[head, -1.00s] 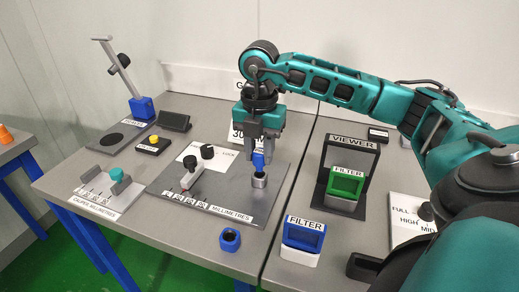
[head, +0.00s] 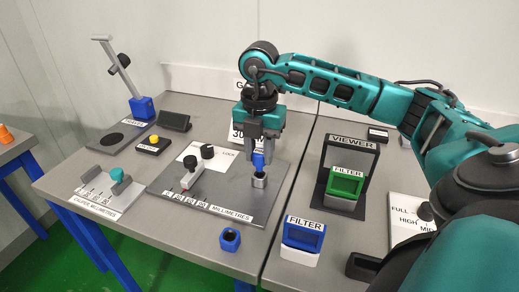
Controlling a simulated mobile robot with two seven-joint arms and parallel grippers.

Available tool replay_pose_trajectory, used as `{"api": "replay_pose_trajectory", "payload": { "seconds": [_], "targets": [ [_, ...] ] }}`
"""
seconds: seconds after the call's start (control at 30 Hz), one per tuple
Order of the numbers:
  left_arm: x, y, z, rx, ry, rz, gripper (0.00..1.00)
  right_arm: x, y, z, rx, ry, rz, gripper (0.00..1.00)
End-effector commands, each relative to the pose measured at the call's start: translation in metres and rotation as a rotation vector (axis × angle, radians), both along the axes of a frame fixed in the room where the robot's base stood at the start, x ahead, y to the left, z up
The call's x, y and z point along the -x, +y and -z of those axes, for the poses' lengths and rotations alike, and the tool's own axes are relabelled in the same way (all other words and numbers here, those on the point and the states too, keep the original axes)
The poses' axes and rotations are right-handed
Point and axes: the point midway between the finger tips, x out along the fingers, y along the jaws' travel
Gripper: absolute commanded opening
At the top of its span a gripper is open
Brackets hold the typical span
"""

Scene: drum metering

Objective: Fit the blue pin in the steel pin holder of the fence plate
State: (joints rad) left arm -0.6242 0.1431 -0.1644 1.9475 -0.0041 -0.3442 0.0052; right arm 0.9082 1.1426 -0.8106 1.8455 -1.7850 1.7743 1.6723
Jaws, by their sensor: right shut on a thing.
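The blue pin (head: 258,160) is upright in my right gripper (head: 259,150), which is shut on it. Its lower end is at the mouth of the steel pin holder (head: 259,180), a short round cup on the right part of the grey fence plate (head: 215,195). I cannot tell how deep the pin's end sits in the cup. The gripper is directly above the holder. My left gripper is not in view.
A blue hollow block (head: 230,239) stands at the table's front edge. A blue filter (head: 303,235) and a green filter (head: 346,183) in the viewer stand to the right. A sliding fence with a black knob (head: 207,152) is left of the holder.

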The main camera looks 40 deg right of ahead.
Motion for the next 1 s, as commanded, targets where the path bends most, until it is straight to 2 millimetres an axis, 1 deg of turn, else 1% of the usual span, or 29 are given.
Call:
{"api": "replay_pose_trajectory", "payload": {
  "seconds": [1.0],
  "targets": [
    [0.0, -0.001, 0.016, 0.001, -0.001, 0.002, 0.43, 0.0, 0.0, 0.024, 0.0, -0.001, 0.0, 0.0]
  ]
}}
